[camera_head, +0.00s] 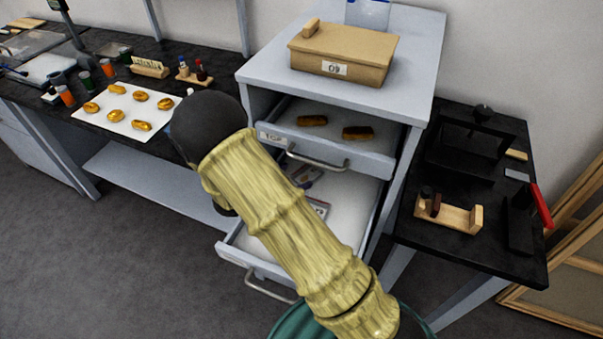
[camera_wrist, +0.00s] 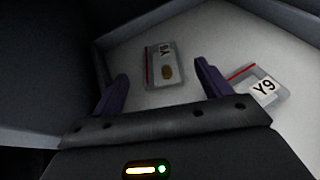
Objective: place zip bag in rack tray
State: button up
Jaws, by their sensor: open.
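Two small clear zip bags lie flat in the open lower drawer (camera_head: 345,215). In the wrist view one zip bag (camera_wrist: 164,65) holds a small gold-brown piece and has a white label and a dark red edge. In the head view my arm hides the gripper and part of the drawer. The upper tray-like drawer (camera_head: 378,161) holds two dark golden pieces.
A cardboard box (camera_head: 342,60) stands on the cabinet top. The upper drawer partly overhangs the lower one. A white tray of several golden pieces (camera_head: 125,110) is on the left bench. A black table (camera_head: 410,240) at right carries a wooden stand and dark fixtures.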

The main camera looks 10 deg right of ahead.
jog(key=v, duration=0.6)
jog(key=shift+a+r, duration=0.1)
jog(key=shift+a, duration=0.05)
jog(key=shift+c, duration=0.3)
dwell(0.9)
